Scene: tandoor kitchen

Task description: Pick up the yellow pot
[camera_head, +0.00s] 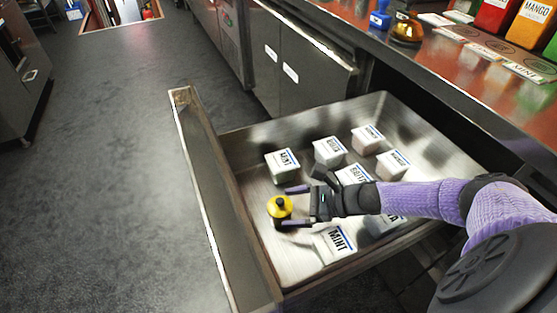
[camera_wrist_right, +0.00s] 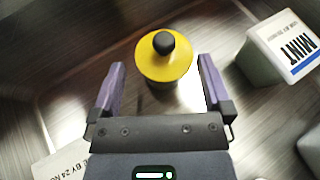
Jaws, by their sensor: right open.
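The yellow pot (camera_head: 280,207) stands in the open metal drawer, near its front left part. It has a yellow lid with a black knob and a dark body. My right gripper (camera_head: 291,207) is open, with its two purple fingers pointing at the pot, one towards each side of it. In the right wrist view the pot (camera_wrist_right: 166,57) is ahead of and between the open fingers (camera_wrist_right: 162,85), its lid reaching a little past the fingertips. Most of the pot's body is hidden under the lid. I cannot tell whether a finger touches it. My left gripper is not in view.
Several white labelled containers share the drawer, including a MINT one (camera_head: 282,166) behind the pot and another MINT one (camera_head: 334,243) close to my gripper. The drawer's front panel (camera_head: 215,190) stands left of the pot. The counter (camera_head: 470,85) overhangs at upper right.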

